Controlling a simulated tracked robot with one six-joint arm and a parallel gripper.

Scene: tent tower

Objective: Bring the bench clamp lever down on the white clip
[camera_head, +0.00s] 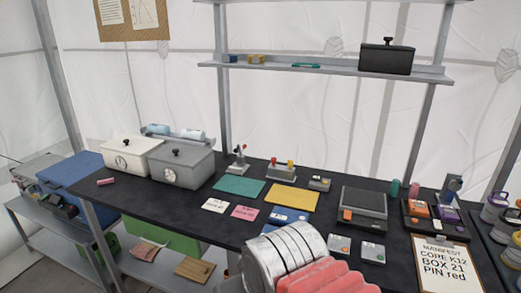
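A small metal clamp (239,162) stands near the back edge of the black-topped bench, right of the grey lidded box. Its thin lever appears raised, with a dark red tip at the top. It is too small to tell whether a white clip sits under the lever, and I cannot make out a white clip elsewhere. A large silver ribbed part with red pads fills the bottom middle and looks like part of my own body. No gripper fingertips show, and nothing of mine touches the clamp.
A unit with red and yellow knobs (281,173) stands right of the clamp. A green mat (239,187) and a yellow mat (292,197) lie in front. Lidded boxes (181,165) stand left. A dark device (363,207) and a manifest board (447,268) are at right.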

